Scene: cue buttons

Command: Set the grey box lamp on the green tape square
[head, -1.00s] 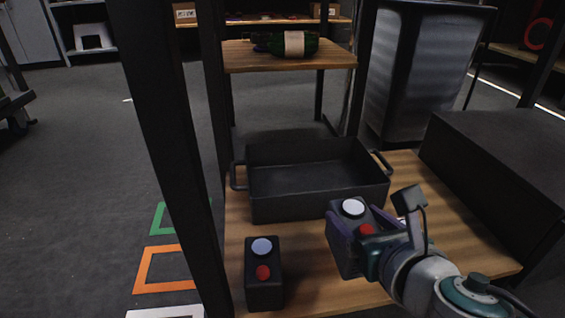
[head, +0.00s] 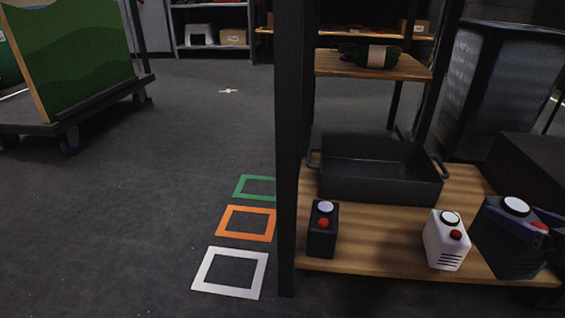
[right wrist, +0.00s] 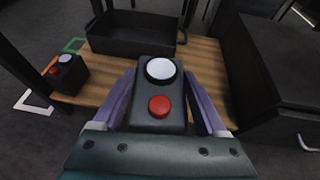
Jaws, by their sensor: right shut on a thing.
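A dark grey box lamp (head: 508,248) with a white dome and a red button is at the right of the head view. My right gripper (right wrist: 160,88) is shut on it, with purple fingers along both sides. The held box also shows in the middle of the right wrist view. The green tape square (head: 254,198) is on the floor left of the dark post, the farthest of the tape squares. The post hides part of its right side. My left gripper is not in view.
A black box (head: 322,238) and a white box (head: 446,240) stand on the wooden shelf (head: 385,255), near a black handled tray (head: 378,185). An upright dark post (head: 288,150) stands between shelf and floor squares. Orange (head: 246,237) and white (head: 231,291) squares lie nearer.

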